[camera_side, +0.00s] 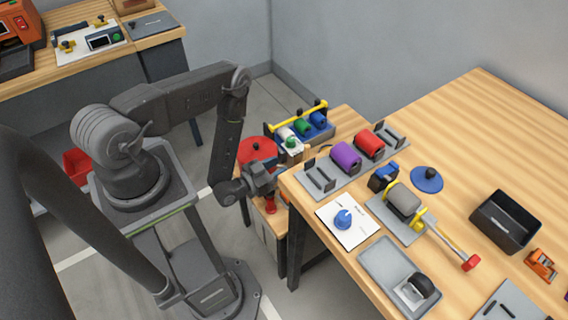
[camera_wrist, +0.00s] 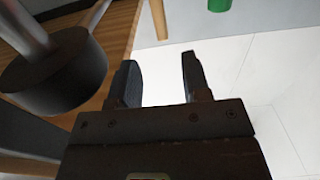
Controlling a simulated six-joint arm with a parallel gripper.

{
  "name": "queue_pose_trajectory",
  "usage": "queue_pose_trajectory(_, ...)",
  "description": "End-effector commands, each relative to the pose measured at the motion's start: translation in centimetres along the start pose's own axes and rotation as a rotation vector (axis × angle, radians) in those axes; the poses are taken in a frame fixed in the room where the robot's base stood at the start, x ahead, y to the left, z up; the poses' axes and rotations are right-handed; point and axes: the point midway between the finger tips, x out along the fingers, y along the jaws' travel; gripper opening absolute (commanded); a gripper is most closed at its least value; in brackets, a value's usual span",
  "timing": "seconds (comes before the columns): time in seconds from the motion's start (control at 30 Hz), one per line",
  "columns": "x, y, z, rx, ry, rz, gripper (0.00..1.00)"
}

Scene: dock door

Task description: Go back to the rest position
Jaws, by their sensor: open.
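My gripper (camera_wrist: 160,75) shows at the bottom of the wrist view, its two dark fingers apart with only pale floor seen between them. In the side view my gripper (camera_side: 268,180) hangs low at the end of my arm, near the left corner of the large wooden bench (camera_side: 480,120) and beside a smaller wooden table. Its fingertips are hard to make out there. It holds nothing that I can see.
A red disc (camera_side: 257,150) stands close behind my gripper. The bench holds purple (camera_side: 345,157) and red (camera_side: 369,144) rolls, a blue knob (camera_side: 343,219), a black bin (camera_side: 505,222) and a grey tray (camera_side: 385,265). A dark cylinder (camera_wrist: 60,75) is close left in the wrist view.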

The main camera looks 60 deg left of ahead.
Motion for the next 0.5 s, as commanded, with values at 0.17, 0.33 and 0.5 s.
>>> queue_pose_trajectory(0.17,-0.1,0.0,0.0,0.000,0.000,0.000,0.44)
queue_pose_trajectory(0.33,0.4,-0.1,-0.2,0.006,-0.006,0.004,0.44)
queue_pose_trajectory(0.5,4.0,-0.9,-2.6,0.063,-0.064,0.035,0.44)
